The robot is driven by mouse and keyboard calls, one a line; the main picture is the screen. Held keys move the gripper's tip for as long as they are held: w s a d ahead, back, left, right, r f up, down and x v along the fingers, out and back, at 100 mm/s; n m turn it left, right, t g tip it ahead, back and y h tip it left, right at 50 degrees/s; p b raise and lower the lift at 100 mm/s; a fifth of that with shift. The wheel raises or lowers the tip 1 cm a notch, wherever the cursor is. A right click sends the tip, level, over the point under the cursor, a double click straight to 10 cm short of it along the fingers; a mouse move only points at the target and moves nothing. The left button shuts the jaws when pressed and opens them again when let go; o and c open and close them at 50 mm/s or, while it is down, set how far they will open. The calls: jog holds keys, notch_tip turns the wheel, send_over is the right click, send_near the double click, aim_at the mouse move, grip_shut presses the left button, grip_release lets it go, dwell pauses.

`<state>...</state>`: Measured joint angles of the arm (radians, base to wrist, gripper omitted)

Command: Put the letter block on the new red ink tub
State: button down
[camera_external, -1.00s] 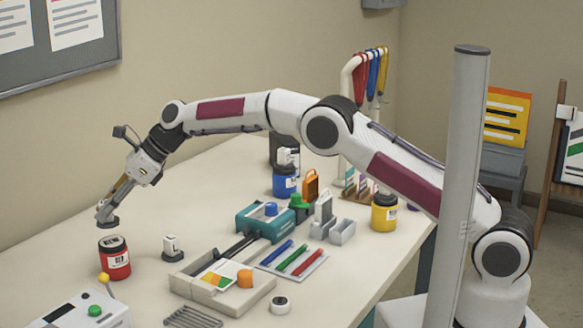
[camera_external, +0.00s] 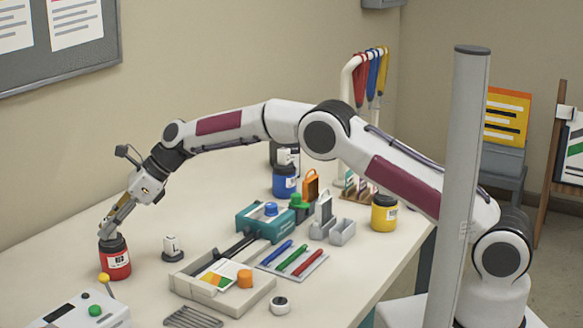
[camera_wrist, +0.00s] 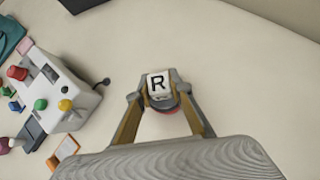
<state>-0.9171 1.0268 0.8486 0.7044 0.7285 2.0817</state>
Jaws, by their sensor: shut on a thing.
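My gripper (camera_external: 110,233) is shut on a white letter block marked R (camera_wrist: 157,84), which shows between the fingertips in the wrist view. The block has a dark round base and is mostly hidden by the fingers in the external view. The red ink tub (camera_external: 115,262) stands upright at the front left of the table. The gripper and block are right at the top of the tub's dark lid, seemingly touching it, though a small gap cannot be ruled out. A bit of red shows below the block in the wrist view (camera_wrist: 172,111).
Another white block on a dark base (camera_external: 172,248) stands right of the red tub. A white machine (camera_external: 75,312) with a yellow-knobbed lever is in front of it. A grey tray (camera_external: 235,302), blue tub (camera_external: 286,182) and yellow tub (camera_external: 384,215) stand further right.

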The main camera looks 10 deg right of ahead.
dwell(0.3)
jog(key=c, duration=1.8)
grip_release()
jog(key=shift+f, duration=0.1)
jog(key=shift+r, duration=0.25)
jog(key=v, duration=1.2)
jog(key=shift+f, duration=0.1)
